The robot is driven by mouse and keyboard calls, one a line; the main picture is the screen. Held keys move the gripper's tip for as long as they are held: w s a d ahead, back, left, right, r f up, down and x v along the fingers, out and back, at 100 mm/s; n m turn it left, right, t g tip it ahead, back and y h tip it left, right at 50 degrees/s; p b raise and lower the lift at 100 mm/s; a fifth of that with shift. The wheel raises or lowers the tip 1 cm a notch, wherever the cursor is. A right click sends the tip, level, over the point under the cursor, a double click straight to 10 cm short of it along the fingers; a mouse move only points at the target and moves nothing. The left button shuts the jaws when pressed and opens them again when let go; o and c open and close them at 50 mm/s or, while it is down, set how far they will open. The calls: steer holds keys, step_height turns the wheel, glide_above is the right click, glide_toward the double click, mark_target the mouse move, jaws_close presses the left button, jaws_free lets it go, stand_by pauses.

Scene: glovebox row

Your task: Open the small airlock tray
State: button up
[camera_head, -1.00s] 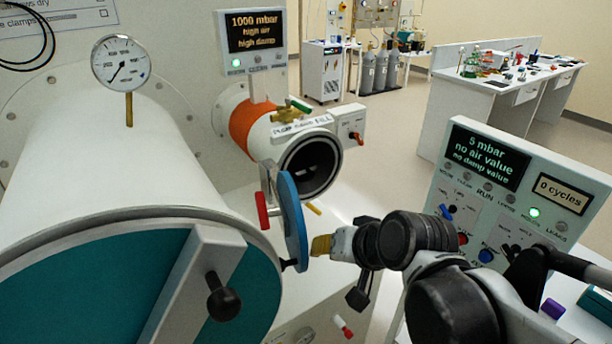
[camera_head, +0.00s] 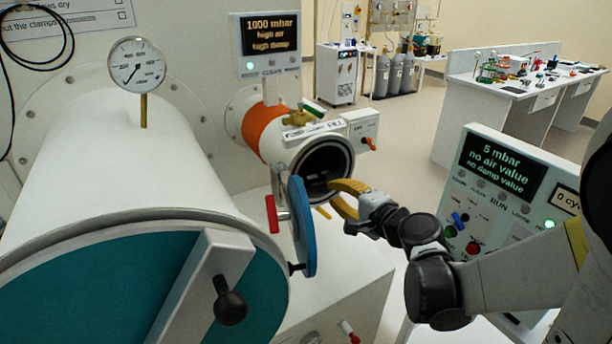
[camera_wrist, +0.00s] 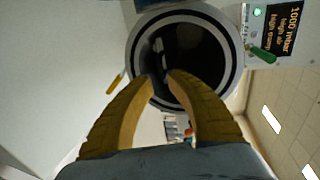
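The small airlock (camera_head: 283,128) is a white cylinder with an orange band. Its round mouth (camera_head: 326,164) is open and dark inside. In the wrist view the mouth (camera_wrist: 193,60) lies straight ahead, with a pale, unclear shape inside it; I cannot make out the tray clearly. The blue door (camera_head: 302,226) is swung aside to the left, with a red handle (camera_head: 271,213). My gripper (camera_head: 344,199) has yellow fingers and is just in front of the mouth's lower right. In the wrist view my gripper's fingers (camera_wrist: 160,78) are apart with nothing between them.
The large airlock with its teal door (camera_head: 130,290) and black knob (camera_head: 229,302) fills the left. A gauge (camera_head: 137,64) stands on it. A control panel (camera_head: 500,185) stands at the right near my arm. A bench (camera_head: 500,125) is farther back.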

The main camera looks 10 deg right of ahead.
mark_target(318, 184)
steer(key=b+x, duration=0.2)
steer(key=x, duration=0.6)
steer(key=shift+w+a, duration=0.15)
steer(key=shift+w, duration=0.15)
jaws_close()
